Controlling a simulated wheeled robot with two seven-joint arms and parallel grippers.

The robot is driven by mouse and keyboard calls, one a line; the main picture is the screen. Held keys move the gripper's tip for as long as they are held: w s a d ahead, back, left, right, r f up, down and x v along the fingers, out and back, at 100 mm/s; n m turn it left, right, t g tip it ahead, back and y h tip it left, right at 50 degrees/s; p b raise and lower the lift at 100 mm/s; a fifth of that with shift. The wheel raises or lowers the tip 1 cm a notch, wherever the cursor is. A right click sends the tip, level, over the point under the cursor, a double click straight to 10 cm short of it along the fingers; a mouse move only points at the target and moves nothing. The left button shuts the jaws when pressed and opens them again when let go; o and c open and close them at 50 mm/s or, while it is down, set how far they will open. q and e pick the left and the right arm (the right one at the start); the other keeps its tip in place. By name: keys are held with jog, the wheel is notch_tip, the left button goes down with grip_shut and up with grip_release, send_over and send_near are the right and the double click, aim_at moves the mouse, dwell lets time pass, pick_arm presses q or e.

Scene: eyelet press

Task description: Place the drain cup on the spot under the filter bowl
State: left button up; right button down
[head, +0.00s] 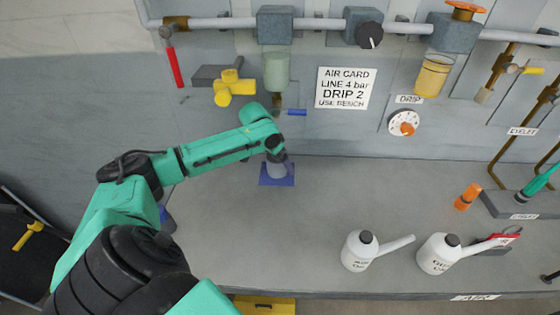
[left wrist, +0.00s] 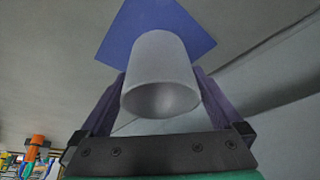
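The drain cup (left wrist: 160,75), a plain grey cup, is between the two dark fingers of my left gripper (left wrist: 160,85), which lie against its sides. In the head view the cup (head: 276,168) is partly hidden by the gripper (head: 277,158). It is over the blue square spot (head: 278,181) on the bench; the blue square also shows behind the cup in the left wrist view (left wrist: 120,35). I cannot tell whether the cup touches it. The grey-green filter bowl (head: 276,72) hangs on the wall above. My right gripper is not in view.
A yellow valve (head: 234,88) and a small blue lever (head: 296,112) are on the wall near my left arm. Two white oil cans (head: 362,250) (head: 436,254) stand at the front right. An amber bowl (head: 433,75) hangs at the right. The bench middle is clear.

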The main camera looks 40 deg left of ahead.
aim_at(268, 165)
pick_arm(q)
jog(key=shift+r, duration=0.2)
jog(key=s, duration=0.1)
jog(key=s+b, duration=0.1)
jog(key=s, duration=0.1)
jog(key=s+a+r, duration=0.1)
jog(key=shift+s+b, duration=0.2)
jog(key=shift+b, duration=0.15)
jog(key=shift+s, duration=0.7)
jog(key=s, duration=0.6)
jog(key=shift+s+a, duration=0.35)
jog(key=shift+w, duration=0.1)
